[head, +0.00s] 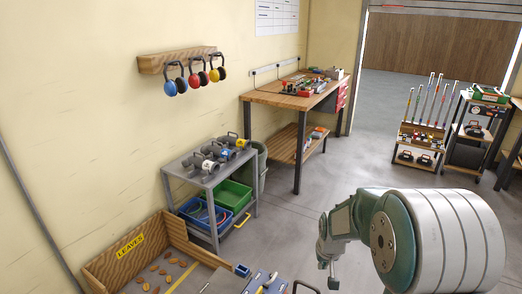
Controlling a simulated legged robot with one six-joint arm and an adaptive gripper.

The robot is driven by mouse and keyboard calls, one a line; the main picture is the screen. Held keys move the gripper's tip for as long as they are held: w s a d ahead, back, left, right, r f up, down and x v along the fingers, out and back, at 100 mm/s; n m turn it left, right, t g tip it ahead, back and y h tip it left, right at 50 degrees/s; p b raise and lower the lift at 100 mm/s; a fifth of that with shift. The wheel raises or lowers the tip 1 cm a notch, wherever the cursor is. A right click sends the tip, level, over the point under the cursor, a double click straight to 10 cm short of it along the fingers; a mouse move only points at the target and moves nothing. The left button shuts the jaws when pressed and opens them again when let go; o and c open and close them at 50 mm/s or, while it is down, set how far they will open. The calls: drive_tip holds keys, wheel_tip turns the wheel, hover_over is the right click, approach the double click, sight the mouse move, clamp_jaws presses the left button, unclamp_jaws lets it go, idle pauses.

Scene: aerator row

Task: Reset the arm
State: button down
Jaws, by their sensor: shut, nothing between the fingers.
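My gripper (332,280) shows at the lower middle of the head view, pointing down. It is shut and holds nothing. My arm is folded, with its large grey and green joint at the lower right. The gripper is small in the picture and hangs in front of the grey floor, apart from the things around it.
A grey cart (208,178) with several devices on top stands by the left wall. A wooden bin marked LEAVES (128,247) is at lower left. A workbench (290,100) stands behind. Ear defenders hang from a wall rack (160,62). The middle floor (300,215) is clear.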

drive_tip(key=s+a+r+t, duration=0.1)
drive_tip(key=s+r, duration=0.9)
drive_tip(key=s, duration=0.3)
drive_tip(key=s+a+r+t, duration=0.1)
drive_tip(key=s+r+t, duration=0.1)
drive_tip(key=s+r, duration=0.8)
drive_tip(key=s, duration=0.3)
drive_tip(key=shift+r, duration=0.25)
drive_tip(key=shift+w, duration=0.2)
idle(0.8)
